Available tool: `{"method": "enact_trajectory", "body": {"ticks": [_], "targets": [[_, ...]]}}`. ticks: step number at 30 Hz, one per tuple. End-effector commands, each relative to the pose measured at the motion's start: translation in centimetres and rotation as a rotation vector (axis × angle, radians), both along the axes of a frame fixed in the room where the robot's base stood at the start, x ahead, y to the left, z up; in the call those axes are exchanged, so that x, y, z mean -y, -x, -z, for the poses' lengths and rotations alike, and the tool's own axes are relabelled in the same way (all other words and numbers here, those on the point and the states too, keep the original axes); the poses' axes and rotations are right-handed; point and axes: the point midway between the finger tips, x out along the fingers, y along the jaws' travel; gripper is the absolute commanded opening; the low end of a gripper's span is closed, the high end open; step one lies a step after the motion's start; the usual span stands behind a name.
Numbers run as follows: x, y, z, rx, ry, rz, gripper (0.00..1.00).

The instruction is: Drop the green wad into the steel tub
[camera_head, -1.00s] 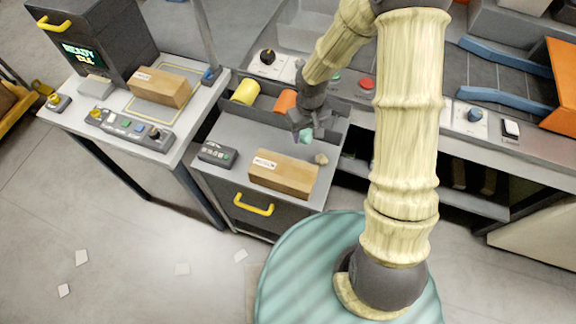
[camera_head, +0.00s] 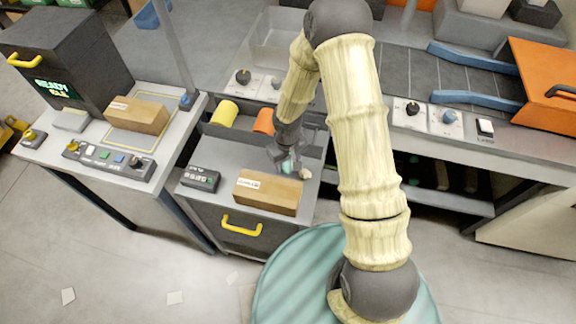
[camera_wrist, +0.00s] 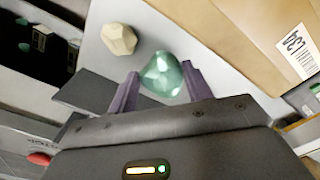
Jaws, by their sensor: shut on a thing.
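The green wad (camera_wrist: 162,75) is a small faceted teal-green lump between my two fingers in the wrist view. My gripper (camera_wrist: 160,88) is shut on it. In the head view my gripper (camera_head: 284,162) is low over the grey cabinet top, and the green wad (camera_head: 288,167) shows at its tips. I cannot tell whether the wad touches the surface. A grey open container (camera_head: 268,52), which looks like the steel tub, stands at the back behind the control panel, partly hidden by my arm.
A beige lump (camera_head: 305,173) lies beside my gripper; it also shows in the wrist view (camera_wrist: 118,38). A cardboard box (camera_head: 268,193) and a dark keypad (camera_head: 200,179) are on the cabinet top. Yellow (camera_head: 224,113) and orange (camera_head: 264,121) rolls lie behind.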

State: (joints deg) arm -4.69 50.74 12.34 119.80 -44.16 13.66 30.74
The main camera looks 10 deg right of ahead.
Motion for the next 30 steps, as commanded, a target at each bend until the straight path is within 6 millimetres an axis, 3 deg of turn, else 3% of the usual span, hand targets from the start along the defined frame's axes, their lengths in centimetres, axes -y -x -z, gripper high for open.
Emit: {"method": "enact_trajectory", "body": {"ticks": [6, 16, 17, 20, 30], "targets": [[0.3, 0.0, 2.6, 0.0, 0.001, 0.003, 0.29], [0.3, 0.0, 2.9, 0.0, 0.001, 0.004, 0.29], [0.3, 0.0, 2.9, 0.0, 0.001, 0.004, 0.52], [0.3, 0.0, 2.8, 0.0, 0.001, 0.004, 0.71], [0.3, 0.0, 2.6, 0.0, 0.001, 0.004, 0.72]]}}
